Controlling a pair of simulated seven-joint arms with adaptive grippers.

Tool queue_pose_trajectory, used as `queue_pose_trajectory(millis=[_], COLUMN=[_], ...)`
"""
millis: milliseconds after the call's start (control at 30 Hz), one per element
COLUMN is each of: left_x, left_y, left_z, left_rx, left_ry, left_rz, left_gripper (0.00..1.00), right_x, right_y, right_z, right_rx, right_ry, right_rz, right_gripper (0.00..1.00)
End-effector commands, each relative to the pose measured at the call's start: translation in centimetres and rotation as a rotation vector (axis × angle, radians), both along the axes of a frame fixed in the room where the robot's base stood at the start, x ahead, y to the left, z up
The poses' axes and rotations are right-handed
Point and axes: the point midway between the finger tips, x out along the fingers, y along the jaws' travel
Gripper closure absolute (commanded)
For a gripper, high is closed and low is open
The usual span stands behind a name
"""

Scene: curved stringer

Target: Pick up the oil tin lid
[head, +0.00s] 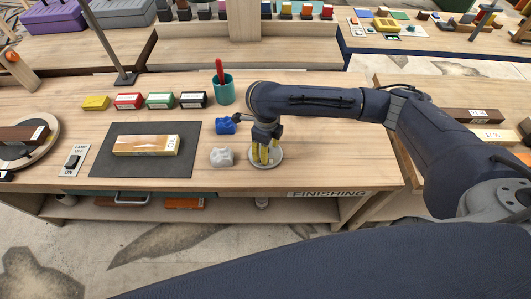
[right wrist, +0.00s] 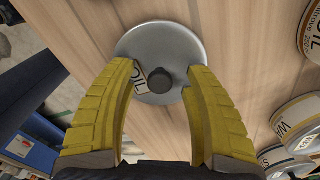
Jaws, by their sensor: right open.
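The oil tin lid is a round grey metal disc (head: 279,157) with a dark round knob (right wrist: 160,81) in its middle and a label reading OIL. It lies near the front edge of the wooden bench. It also shows in the right wrist view, as the grey disc (right wrist: 160,38). My right gripper (head: 264,160) points down over the lid. In the right wrist view its yellow fingers (right wrist: 163,68) are open, one on each side of the knob, with gaps visible. Whether the fingertips touch the lid is hard to tell. My left gripper is not in view.
A teal cup (head: 224,92) with a red-handled tool stands behind. A dark mat (head: 105,165) bears a wooden block (head: 146,145). Round tins (right wrist: 296,122) show at the right wrist view's right.

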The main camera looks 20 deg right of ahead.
Motion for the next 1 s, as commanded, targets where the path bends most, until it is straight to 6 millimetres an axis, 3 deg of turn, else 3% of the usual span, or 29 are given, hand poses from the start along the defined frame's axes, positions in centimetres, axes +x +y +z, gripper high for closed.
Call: queue_pose_trajectory(millis=[133, 567, 1000], left_x=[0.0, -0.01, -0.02], left_y=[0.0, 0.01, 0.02], left_z=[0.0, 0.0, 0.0], left_rx=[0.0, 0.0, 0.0], left_ry=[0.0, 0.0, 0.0], left_rz=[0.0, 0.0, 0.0], left_gripper=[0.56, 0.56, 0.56], right_x=[0.01, 0.01, 0.02], right_y=[0.01, -0.01, -0.01], right_z=[0.03, 0.04, 0.05], right_rx=[0.0, 0.0, 0.001], right_ry=[0.0, 0.0, -0.001], right_rz=[0.0, -0.001, -0.001], right_gripper=[0.49, 0.99, 1.0])
